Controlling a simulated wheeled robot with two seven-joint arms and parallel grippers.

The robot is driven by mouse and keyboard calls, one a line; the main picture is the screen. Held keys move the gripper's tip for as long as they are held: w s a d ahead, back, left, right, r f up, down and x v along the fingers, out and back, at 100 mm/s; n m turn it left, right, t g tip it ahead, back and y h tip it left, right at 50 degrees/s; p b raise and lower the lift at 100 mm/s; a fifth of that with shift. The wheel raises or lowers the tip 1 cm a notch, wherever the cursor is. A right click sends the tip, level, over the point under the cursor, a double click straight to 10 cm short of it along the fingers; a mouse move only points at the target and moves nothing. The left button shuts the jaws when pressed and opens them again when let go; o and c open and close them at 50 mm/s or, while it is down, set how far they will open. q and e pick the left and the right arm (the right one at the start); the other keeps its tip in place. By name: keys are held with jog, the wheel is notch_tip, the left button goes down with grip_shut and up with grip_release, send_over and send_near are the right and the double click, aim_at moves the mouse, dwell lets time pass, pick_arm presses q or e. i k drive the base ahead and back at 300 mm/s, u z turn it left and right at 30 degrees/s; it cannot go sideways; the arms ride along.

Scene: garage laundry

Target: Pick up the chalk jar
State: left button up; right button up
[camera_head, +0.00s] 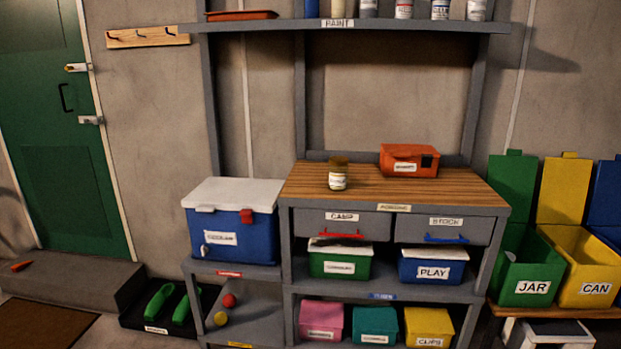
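A small jar (338,181) stands upright on the wooden top of the grey workbench (290,190), left of the middle. It has a brownish upper part or lid and a pale label whose writing is too small to read, so I cannot confirm that it is the chalk jar. Nothing touches it. Neither of my grippers shows in the head view.
An orange box (408,160) stands right of the jar on the workbench. A blue cooler with a white lid (232,220) stands to its left. A shelf (350,26) with several containers hangs above. Green (530,275) and yellow (585,270) bins stand at right.

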aim_at(338, 176)
jog(key=u, duration=0.8)
jog(key=i, duration=0.85)
jog(key=u, duration=0.35)
jog(key=i, duration=0.95)
jog(key=z, duration=0.55)
